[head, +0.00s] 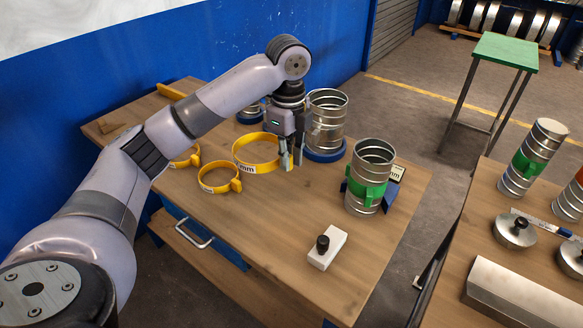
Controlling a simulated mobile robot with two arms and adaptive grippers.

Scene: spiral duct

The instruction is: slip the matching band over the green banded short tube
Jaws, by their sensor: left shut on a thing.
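My left gripper (288,166) is shut on the right edge of the large yellow band (235,158), at the wooden bench top. The band carries a white label ending in "mm". A smaller yellow band (218,178) lies in front of it, and another yellow band (190,160) is partly hidden by my left arm. A short metal tube with a green band (366,190) stands upright by a blue holder at the bench's right. Another green-banded tube (531,158) leans on the right-hand table. No band held by me is around either tube. My right gripper is not in view.
A plain ribbed tube (327,118) stands in a blue ring base behind the gripper. A white block with a black knob (326,248) sits near the bench's front. Round metal lids (514,232) lie on the right table. A green-topped stool (505,50) stands behind.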

